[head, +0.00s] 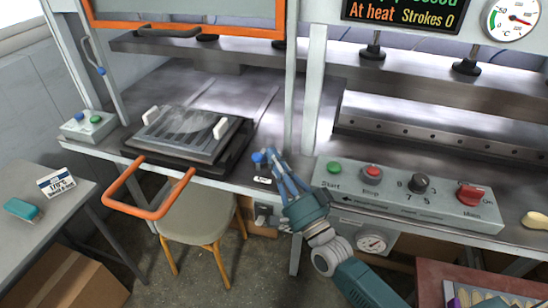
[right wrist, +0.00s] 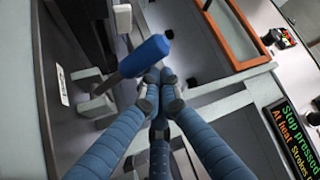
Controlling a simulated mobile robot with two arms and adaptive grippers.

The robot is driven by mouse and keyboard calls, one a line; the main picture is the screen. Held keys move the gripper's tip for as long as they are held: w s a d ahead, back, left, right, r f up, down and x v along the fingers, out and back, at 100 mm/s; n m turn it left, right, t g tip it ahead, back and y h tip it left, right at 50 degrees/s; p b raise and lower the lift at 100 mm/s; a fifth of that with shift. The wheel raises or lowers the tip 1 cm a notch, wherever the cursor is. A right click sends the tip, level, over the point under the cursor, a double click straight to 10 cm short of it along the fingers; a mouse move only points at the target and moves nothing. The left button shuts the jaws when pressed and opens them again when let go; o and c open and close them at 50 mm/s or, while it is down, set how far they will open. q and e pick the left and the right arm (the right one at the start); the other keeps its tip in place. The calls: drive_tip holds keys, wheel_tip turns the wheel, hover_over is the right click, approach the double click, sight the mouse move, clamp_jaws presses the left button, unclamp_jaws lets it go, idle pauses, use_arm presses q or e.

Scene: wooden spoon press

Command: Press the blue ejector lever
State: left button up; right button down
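The blue ejector lever (head: 257,157) is at the front edge of the press bench, left of the control panel. In the right wrist view its blue grip (right wrist: 145,55) sits on a grey arm, just up and left of my fingertips. My right gripper (head: 274,157) has its fingers drawn together and empty, with the tips close beside the lever. In the right wrist view the gripper (right wrist: 160,80) shows its fingertips meeting; I cannot tell whether they touch the lever. My left gripper is not in view.
The control panel (head: 400,194) with Start and Stop buttons is right of the lever. A stool (head: 200,212) stands below the bench. The display (head: 405,14) reads "At heat Strokes 0".

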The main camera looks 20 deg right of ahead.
drive_tip(key=v, duration=1.2)
